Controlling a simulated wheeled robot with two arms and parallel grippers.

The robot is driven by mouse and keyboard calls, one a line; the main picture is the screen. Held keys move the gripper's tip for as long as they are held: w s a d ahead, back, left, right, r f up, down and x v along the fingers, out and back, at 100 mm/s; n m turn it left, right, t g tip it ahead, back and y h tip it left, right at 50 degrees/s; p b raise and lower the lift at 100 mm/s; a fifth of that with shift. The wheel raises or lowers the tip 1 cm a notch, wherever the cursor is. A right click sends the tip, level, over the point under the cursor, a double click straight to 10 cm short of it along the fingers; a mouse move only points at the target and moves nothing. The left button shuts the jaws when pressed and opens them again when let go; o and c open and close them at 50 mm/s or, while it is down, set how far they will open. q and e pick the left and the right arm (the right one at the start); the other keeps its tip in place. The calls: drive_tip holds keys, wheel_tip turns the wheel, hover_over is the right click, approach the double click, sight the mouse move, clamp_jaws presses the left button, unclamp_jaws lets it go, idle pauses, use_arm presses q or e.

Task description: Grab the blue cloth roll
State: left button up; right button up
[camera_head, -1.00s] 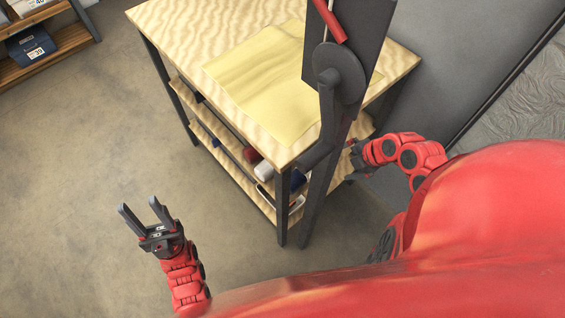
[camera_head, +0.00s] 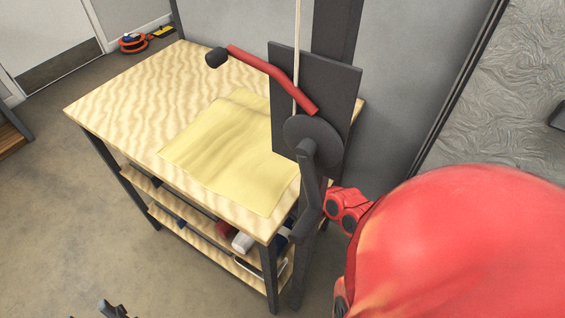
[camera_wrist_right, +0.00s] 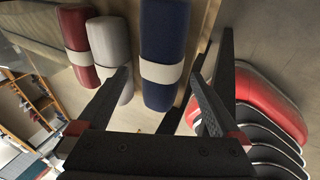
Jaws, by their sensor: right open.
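The blue cloth roll (camera_wrist_right: 164,35) with a beige band fills the upper middle of the right wrist view. My right gripper (camera_wrist_right: 160,73) is open and empty, its fingertips to either side of the blue roll in that picture; contact cannot be told. In the head view only a small blue part of the roll (camera_head: 285,236) shows on the table's shelf, near the front leg. My right gripper is hidden there behind the table and crank post. My left gripper (camera_head: 113,308) shows only by its fingertips at the bottom edge, apart and empty.
A grey-white roll (camera_wrist_right: 110,45) and a red roll (camera_wrist_right: 77,35) lie beside the blue one. A dark upright bar (camera_wrist_right: 225,50) and a red-rimmed item (camera_wrist_right: 270,95) are to the right. Yellow cloth (camera_head: 230,150) lies on the wooden table (camera_head: 125,95); a red-handled crank (camera_head: 270,72) stands beside it.

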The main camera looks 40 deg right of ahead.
drive_tip(key=shift+x, duration=1.6)
drive_tip(key=shift+d, duration=0.1)
drive_tip(key=c, duration=1.2)
